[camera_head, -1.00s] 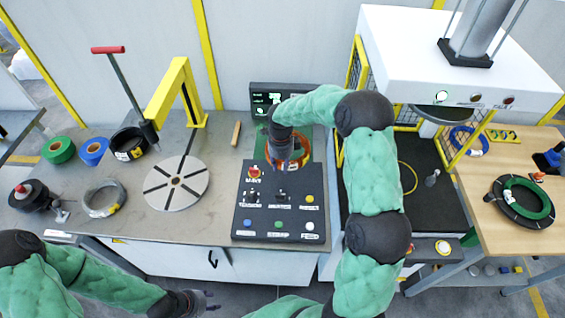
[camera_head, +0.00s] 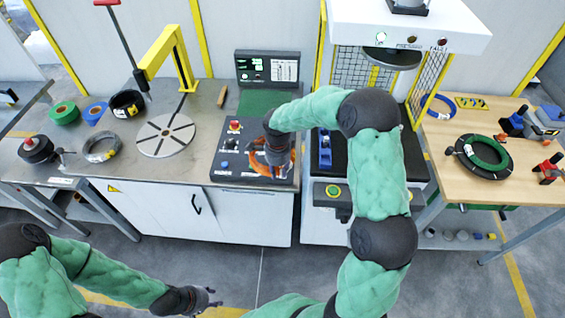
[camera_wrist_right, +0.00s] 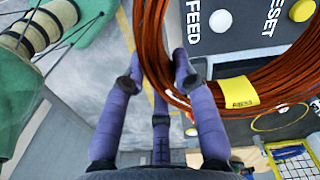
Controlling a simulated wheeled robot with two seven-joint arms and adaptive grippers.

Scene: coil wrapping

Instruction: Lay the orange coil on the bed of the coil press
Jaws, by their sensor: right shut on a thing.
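The orange coil (camera_head: 258,163) hangs over the front part of the black control panel in the head view, partly hidden by my right gripper (camera_head: 280,160). In the right wrist view the coil (camera_wrist_right: 152,55) has a yellow label (camera_wrist_right: 238,92), and its strands pass between the fingers of my right gripper (camera_wrist_right: 160,88), which is shut on it. The coil press (camera_head: 405,28) stands to the right. Its dark bed (camera_head: 414,165) is partly hidden behind my right arm. My left gripper (camera_head: 205,299) is low at the front, away from the bench; its jaw opening is too small to read.
The control panel (camera_head: 227,165) has buttons under the coil. A blue part (camera_head: 325,148) stands at the left of the press bed. Mesh guards (camera_head: 430,85) flank the press. A wooden table (camera_head: 450,115) to the right holds a black and green coil (camera_head: 484,157).

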